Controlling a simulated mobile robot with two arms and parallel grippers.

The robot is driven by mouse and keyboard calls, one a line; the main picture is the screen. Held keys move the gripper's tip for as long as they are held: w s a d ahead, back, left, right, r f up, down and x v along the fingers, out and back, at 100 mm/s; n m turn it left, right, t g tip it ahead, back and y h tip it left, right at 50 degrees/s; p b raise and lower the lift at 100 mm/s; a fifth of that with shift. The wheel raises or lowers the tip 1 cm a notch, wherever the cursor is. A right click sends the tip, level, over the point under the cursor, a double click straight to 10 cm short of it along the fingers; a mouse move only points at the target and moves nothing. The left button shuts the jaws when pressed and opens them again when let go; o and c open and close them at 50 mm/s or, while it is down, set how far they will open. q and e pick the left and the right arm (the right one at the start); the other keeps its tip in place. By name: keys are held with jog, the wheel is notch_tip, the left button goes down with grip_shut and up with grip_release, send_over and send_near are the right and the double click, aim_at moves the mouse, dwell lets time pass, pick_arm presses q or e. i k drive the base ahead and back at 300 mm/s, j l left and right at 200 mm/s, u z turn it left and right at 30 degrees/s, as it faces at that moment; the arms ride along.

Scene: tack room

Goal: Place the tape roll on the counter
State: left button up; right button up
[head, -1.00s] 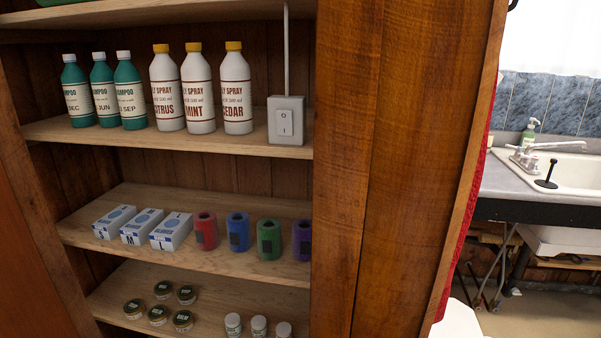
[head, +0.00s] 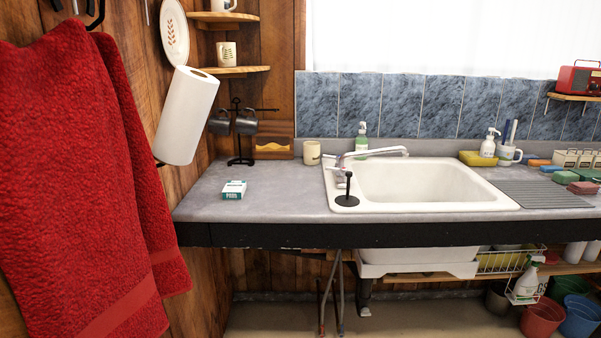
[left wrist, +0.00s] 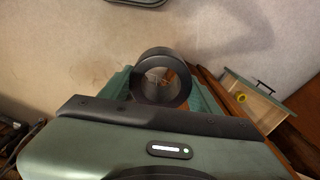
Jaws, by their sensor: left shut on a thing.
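The tape roll (left wrist: 183,78) is a dark ring with an open centre in the left wrist view. My left gripper (left wrist: 160,88) is shut on it, with a green finger on either side. The head view shows neither the roll nor my grippers. The grey counter (head: 275,205) runs across the middle of the head view, with a black front edge. My right gripper is in neither view now.
A small white and teal box (head: 233,190) lies on the counter's left part. The white sink (head: 425,185) with its tap (head: 375,153) fills the middle. Bare counter surrounds the box. A red towel (head: 80,180) hangs at the left.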

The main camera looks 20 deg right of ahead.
aim_at(273, 193)
jog(key=i+l, duration=0.15)
jog(key=l, duration=0.25)
jog(key=i+l, duration=0.2)
jog(key=l, duration=0.2)
jog(key=i+l, duration=0.15)
jog(key=l, duration=0.25)
jog(key=i+l, duration=0.2)
jog(key=l, duration=0.2)
jog(key=i+l, duration=0.15)
jog(key=l, duration=0.25)
jog(key=i+l, duration=0.15)
jog(key=l, duration=0.25)
jog(key=i+l+z, duration=0.1)
jog(key=l, duration=0.3)
jog(key=i+l, duration=0.25)
jog(key=l, duration=0.15)
